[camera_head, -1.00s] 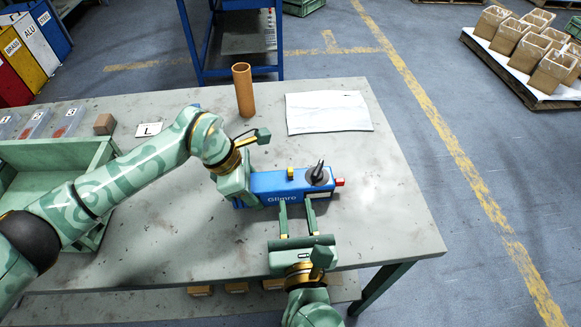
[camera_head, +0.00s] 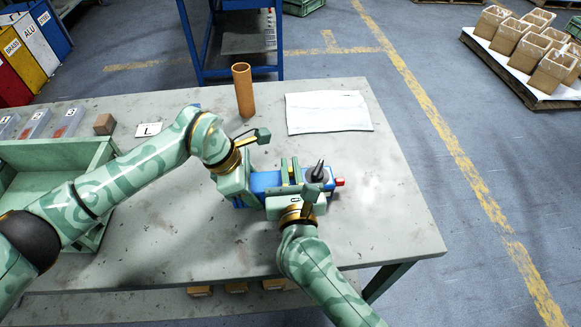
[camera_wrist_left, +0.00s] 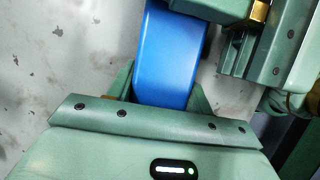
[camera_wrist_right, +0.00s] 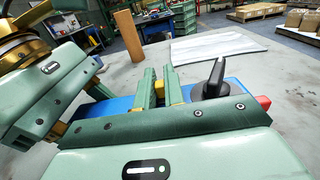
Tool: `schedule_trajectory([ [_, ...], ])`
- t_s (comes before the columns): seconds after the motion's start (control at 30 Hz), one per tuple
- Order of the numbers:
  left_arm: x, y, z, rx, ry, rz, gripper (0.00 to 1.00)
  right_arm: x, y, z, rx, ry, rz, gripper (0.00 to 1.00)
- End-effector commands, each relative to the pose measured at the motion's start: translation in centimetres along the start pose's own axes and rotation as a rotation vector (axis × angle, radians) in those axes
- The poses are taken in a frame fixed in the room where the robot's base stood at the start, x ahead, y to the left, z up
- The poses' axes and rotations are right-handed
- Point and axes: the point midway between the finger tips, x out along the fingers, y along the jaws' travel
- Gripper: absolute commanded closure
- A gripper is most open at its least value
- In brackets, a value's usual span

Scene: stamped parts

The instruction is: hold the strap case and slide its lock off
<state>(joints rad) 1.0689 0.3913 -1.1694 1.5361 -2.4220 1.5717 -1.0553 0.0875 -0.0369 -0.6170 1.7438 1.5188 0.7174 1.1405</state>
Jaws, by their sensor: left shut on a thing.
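The blue strap case (camera_head: 265,181) lies on the table, its left end between the fingers of my left gripper (camera_head: 246,187). In the left wrist view the blue case (camera_wrist_left: 167,60) runs up from between that gripper's jaws. A small yellow lock (camera_wrist_right: 158,92) stands on top of the case. My right gripper (camera_head: 291,172) has one finger on each side of the lock; in the right wrist view its fingers (camera_wrist_right: 159,88) are close to it. Whether they touch it is unclear. A dark pointed part (camera_head: 316,174) and a red end (camera_head: 340,182) are at the case's right end.
A brown tube (camera_head: 243,91) stands behind the case. A white sheet (camera_head: 328,112) lies at the back right. A green tray (camera_head: 40,155), a small brown block (camera_head: 104,124) and a card marked L (camera_head: 148,130) are at the left. The table's right side is clear.

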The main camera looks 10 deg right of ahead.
Motion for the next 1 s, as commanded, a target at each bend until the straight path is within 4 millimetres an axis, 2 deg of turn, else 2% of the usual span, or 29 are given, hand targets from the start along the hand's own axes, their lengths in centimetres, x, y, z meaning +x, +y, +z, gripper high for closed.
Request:
schedule_trajectory([
  [0.17, 0.1, 0.0, -0.1, 0.0, 0.001, 0.001, 0.83, -0.1, 0.0, 0.0, 0.0, 0.0, 0.0, 1.0],
  [0.4, 0.0, 0.0, -0.1, -0.001, 0.001, 0.001, 0.83, -2.4, 0.0, -0.1, 0.0, 0.001, -0.001, 1.0],
  [0.63, 0.0, 0.1, -0.1, -0.002, 0.002, 0.004, 0.83, -2.5, 0.0, 0.0, 0.0, 0.0, 0.001, 1.0],
  [0.67, 0.0, 0.1, -0.1, -0.002, 0.002, 0.004, 0.83, -2.5, 0.0, 0.0, 0.0, 0.0, 0.001, 0.82],
  [0.7, 0.0, 0.1, -0.1, -0.002, 0.001, 0.004, 0.83, -2.5, 0.0, 0.0, 0.0, 0.0, 0.001, 0.71],
  [0.73, 0.0, 0.1, -0.1, -0.002, 0.002, 0.004, 0.83, -2.5, 0.0, 0.0, 0.0, 0.0, 0.001, 0.67],
  [1.0, 0.0, 0.1, -0.1, -0.001, 0.002, 0.002, 0.83, -2.5, 0.0, 0.0, -0.001, 0.0, 0.0, 0.67],
])
